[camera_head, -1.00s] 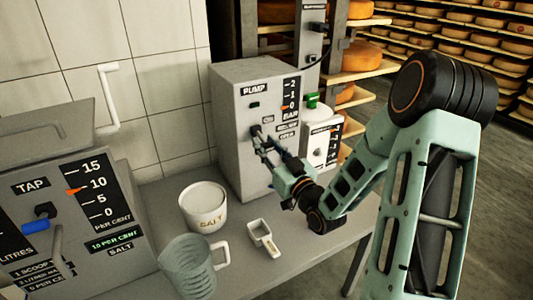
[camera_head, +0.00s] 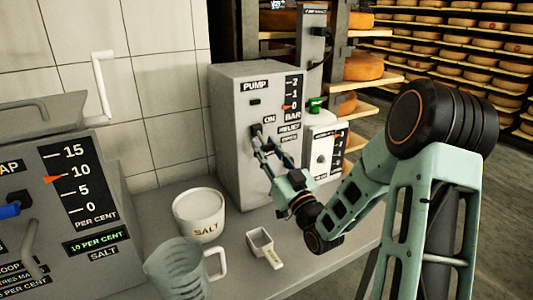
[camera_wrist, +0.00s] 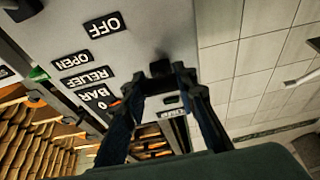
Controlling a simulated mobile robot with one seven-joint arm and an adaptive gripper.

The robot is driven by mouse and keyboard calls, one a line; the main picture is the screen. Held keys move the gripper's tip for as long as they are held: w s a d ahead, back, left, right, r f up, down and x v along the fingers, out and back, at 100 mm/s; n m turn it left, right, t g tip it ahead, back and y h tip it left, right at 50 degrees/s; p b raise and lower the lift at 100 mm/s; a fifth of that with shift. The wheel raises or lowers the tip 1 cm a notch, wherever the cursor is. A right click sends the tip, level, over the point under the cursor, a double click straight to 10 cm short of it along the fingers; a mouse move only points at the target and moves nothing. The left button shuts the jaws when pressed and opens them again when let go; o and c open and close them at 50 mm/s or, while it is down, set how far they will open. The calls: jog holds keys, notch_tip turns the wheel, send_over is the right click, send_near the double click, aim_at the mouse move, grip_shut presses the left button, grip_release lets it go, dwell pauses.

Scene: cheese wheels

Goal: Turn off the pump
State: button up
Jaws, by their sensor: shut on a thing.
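The pump (camera_head: 232,150) is a grey box on the table, with a PUMP label, a small green lamp and a BAR scale whose orange pointer is near 0. Its small black switch knob (camera_head: 256,130) is on the front, beside the ON label. My gripper (camera_head: 259,139) is at the knob with its fingers shut on it. In the wrist view my gripper (camera_wrist: 180,74) closes at the dark knob (camera_wrist: 160,68), partly hidden by the fingers. An OFF label (camera_wrist: 104,25) shows upside down on the panel there. The knob's exact setting is hard to tell.
A white SALT pot (camera_head: 199,214), a scoop (camera_head: 263,247) and a clear jug (camera_head: 178,268) stand on the table (camera_head: 325,243). A TAP and salt machine (camera_head: 75,220) is at left. A white unit (camera_head: 322,146) stands right of the pump. Cheese shelves are behind.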

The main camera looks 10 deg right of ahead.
jog(key=o, duration=1.2)
jog(key=v, duration=1.2)
